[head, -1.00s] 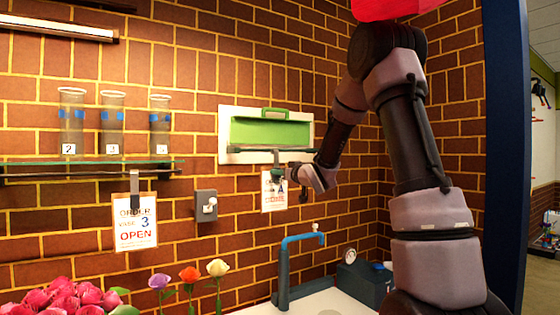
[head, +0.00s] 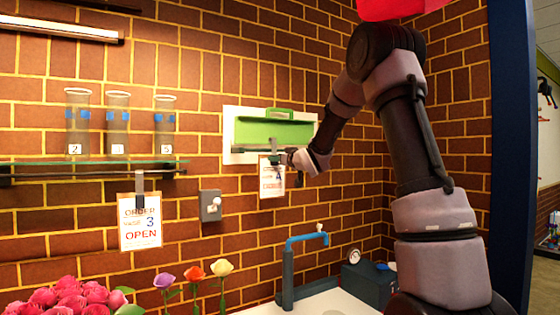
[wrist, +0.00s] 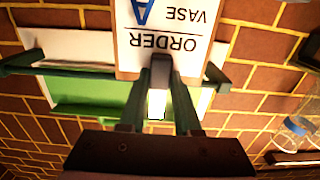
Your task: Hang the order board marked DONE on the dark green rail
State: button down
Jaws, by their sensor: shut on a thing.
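My gripper (head: 292,158) is shut on the top clip of a white order board (head: 271,180), which hangs upright below it. In the wrist view the board (wrist: 190,25) appears upside down and reads ORDER, VASE and a blue A; its lower line is out of that view and too small to read in the head view. My gripper's fingers (wrist: 160,75) close around the grey clip. The dark green rail (head: 245,149) runs along the bottom of the green wall panel. In the wrist view the rail (wrist: 35,70) passes close by the clip; I cannot tell whether they touch.
Another board (head: 140,225), marked ORDER VASE 3 OPEN, hangs under the glass shelf (head: 90,162) with its numbered vases. A wall switch (head: 210,206) is between the boards. A blue tap (head: 288,265) and roses (head: 70,297) are below.

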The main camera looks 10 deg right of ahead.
aim_at(273, 167)
jog(key=shift+w+a+f, duration=0.3)
jog(key=shift+w+f, duration=0.55)
jog(key=shift+w, duration=0.05)
jog(key=shift+w+a+f, duration=0.3)
jog(key=shift+w+f, duration=0.55)
jog(key=shift+w, duration=0.05)
jog(key=c, duration=0.5)
grip_release()
